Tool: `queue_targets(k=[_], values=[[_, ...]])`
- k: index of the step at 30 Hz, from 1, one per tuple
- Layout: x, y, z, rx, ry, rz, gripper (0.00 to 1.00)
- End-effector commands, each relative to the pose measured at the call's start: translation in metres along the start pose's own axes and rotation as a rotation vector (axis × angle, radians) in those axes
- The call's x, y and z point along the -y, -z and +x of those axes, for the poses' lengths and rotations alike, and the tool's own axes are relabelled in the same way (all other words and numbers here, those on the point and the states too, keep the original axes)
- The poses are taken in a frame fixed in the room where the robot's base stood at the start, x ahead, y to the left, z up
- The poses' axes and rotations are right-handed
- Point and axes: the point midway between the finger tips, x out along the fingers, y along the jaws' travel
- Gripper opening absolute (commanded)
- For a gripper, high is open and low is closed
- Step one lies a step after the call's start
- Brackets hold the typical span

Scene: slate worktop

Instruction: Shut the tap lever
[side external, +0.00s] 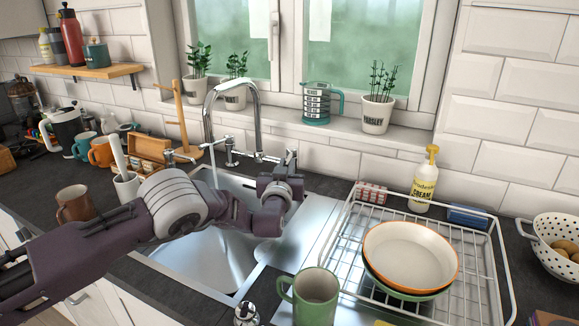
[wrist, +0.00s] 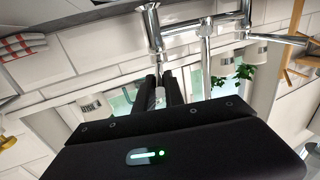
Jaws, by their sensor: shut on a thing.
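A chrome tap (side external: 248,93) with a tall curved spout stands behind the steel sink (side external: 190,262). A thin stream of water (side external: 213,173) appears to fall from the spout. My gripper (side external: 286,172) is at the tap's right side, over the sink's back right corner. It is shut on the right tap lever (side external: 292,154), which is mostly hidden by the fingers in the side view. In the wrist view, which is upside down, the pale lever end (wrist: 160,91) shows between the dark fingers of my gripper (wrist: 168,82), below the chrome valve body (wrist: 152,28).
A wire dish rack (side external: 478,262) with stacked bowls (side external: 410,252) stands right of the sink. A green mug (side external: 315,298) is in front. A soap bottle (side external: 424,180) and a potted plant (side external: 377,114) are behind. A wooden mug stand (side external: 181,112) is left of the tap.

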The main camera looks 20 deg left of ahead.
Motion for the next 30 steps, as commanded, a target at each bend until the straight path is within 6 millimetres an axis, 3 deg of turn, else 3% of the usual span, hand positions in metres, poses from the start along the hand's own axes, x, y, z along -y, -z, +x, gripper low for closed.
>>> queue_targets(k=[6,18,19,21,30], values=[[0.015,0.003,0.002,0.001,-0.112,-0.003,0.0],[0.017,0.002,0.001,0.004,-0.143,-0.005,0.0],[0.017,0.002,0.001,0.003,-0.143,-0.005,0.19],[0.017,0.002,0.001,0.004,-0.143,-0.005,0.33],[0.017,0.001,0.0,0.006,-0.143,-0.004,0.35]])
